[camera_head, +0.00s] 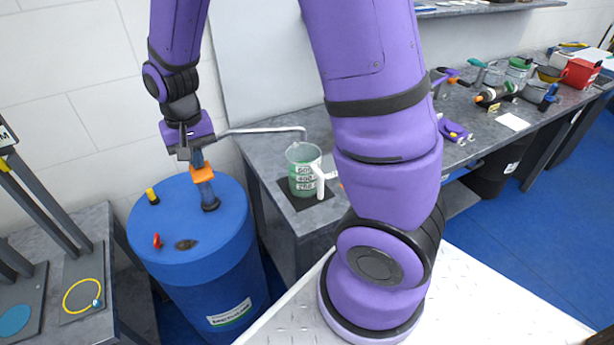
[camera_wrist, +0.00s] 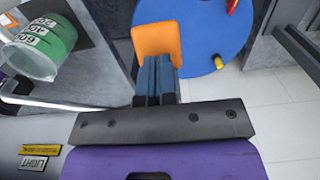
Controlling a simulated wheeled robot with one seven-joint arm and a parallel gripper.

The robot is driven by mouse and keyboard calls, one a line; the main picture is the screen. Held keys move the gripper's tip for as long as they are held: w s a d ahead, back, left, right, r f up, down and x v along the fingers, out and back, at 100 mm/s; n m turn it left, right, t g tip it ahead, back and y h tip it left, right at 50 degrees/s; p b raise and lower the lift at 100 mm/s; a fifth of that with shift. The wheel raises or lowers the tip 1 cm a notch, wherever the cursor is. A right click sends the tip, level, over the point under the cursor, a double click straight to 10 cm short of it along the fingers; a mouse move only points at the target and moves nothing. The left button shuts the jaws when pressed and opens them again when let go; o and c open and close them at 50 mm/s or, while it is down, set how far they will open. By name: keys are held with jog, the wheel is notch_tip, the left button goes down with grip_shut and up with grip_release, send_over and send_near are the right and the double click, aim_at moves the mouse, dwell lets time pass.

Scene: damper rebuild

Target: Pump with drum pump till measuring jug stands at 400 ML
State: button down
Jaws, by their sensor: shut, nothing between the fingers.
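The blue drum (camera_head: 235,235) stands at the left with the drum pump in its top. The pump has an orange head (camera_head: 202,173) on a dark stem and a grey spout pipe (camera_head: 262,130) reaching right over the measuring jug (camera_head: 303,172). The jug is clear, with a white handle, green liquid and printed marks; I cannot read the exact level. It also shows upside down in the wrist view (camera_wrist: 45,45). My gripper (camera_head: 187,153) is shut and empty at the orange head. In the wrist view its fingertips (camera_wrist: 157,62) overlap the orange head (camera_wrist: 157,40); contact is unclear.
A yellow cap (camera_head: 152,196) and a red cap (camera_head: 157,241) stand on the drum lid. The jug stands on a dark mat on the grey workbench (camera_head: 262,160). Tools and a red box (camera_head: 578,73) fill the bench's right side. A grey table (camera_head: 95,235) flanks the drum.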

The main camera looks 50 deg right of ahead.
jog(key=shift+r, duration=2)
notch_tip(320, 180, up, 6)
dwell(0.5)
jog(key=s+d+r+n+t, duration=0.1)
jog(key=s+d+r+t, duration=0.1)
jog(key=s+r, duration=0.4)
jog(key=s+d+r+n+t, duration=0.2)
jog(key=s+d+r, duration=0.3)
jog(key=s, duration=1)
jog(key=shift+r+n+t, duration=0.3)
jog(key=shift+r+t, duration=0.3)
jog(key=shift+r, duration=0.15)
dwell(2.0)
